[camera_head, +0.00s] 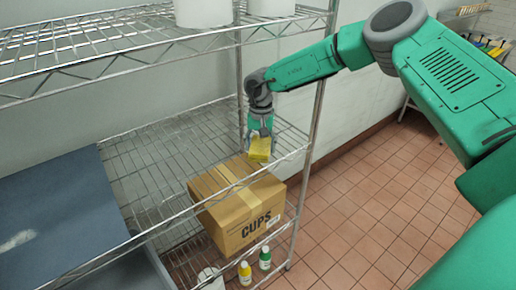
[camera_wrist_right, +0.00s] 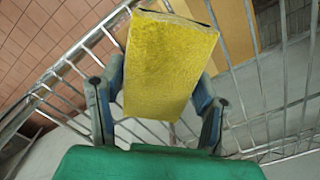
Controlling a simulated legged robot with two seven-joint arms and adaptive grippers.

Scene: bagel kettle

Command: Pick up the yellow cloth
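The yellow cloth (camera_head: 260,149) looks like a thick, sponge-like yellow block. My right gripper (camera_head: 259,136) reaches in from the right and holds it above the wire shelf, over the cardboard box. In the right wrist view the cloth (camera_wrist_right: 170,62) sits between the two fingers of the right gripper (camera_wrist_right: 158,90), which press on its two sides. The cloth appears clear of the shelf wires, though the exact gap is hard to tell. My left gripper is not in view.
A metal wire rack (camera_head: 175,150) has several levels. A cardboard box marked CUPS (camera_head: 225,205) stands below the cloth. Yellow (camera_head: 245,272) and green (camera_head: 265,258) bottles stand low by the box. A dark blue board (camera_head: 60,215) lies at left. Tiled floor (camera_head: 370,220) at right is free.

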